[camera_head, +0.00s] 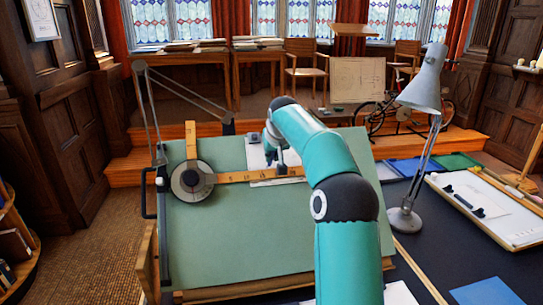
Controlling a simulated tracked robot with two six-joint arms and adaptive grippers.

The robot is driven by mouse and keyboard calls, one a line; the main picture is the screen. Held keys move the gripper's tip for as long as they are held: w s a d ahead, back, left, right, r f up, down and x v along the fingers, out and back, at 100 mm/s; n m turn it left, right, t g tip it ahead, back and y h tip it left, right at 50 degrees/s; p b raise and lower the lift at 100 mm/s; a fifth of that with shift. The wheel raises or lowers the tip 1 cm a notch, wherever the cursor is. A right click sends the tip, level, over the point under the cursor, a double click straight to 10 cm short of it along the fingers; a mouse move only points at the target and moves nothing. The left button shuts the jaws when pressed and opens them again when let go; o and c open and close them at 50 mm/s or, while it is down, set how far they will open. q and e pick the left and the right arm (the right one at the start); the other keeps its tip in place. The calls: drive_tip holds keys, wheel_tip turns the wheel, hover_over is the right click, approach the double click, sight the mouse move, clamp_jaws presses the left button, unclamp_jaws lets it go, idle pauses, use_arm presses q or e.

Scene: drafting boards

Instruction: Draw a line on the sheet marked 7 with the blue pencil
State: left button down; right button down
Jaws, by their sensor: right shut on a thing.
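A white sheet (256,155) lies on the upper right part of the green drafting board (240,240). My right arm covers part of it, and I cannot read a number on it. My right gripper (271,156) is over the sheet, just above the wooden ruler, pointing down. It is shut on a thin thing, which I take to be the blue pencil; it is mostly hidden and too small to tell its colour. I cannot tell whether its tip touches the paper. My left gripper is not in view.
The drafting machine's round head (192,181) carries a wooden ruler (235,177) across the sheet's lower part. A grey lamp (404,218) stands right of the board. A white tray (500,224) holds a dark-ended object. The lower board is clear left of my arm.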

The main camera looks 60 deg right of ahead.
drive_tip(key=shift+s+d+p, duration=0.6)
drive_tip(key=shift+s+d, duration=0.6)
drive_tip(key=shift+s, duration=0.15)
idle(1.5)
drive_tip(key=shift+s+d, duration=0.15)
drive_tip(key=shift+s, duration=0.1)
drive_tip(key=shift+s+d, duration=0.15)
idle(0.4)
drive_tip(key=shift+s+d+p, duration=0.2)
drive_tip(key=shift+p, duration=0.1)
drive_tip(key=shift+s+d+p, duration=1.05)
drive_tip(key=shift+s+d, duration=0.55)
drive_tip(key=shift+s, duration=0.25)
idle(2.2)
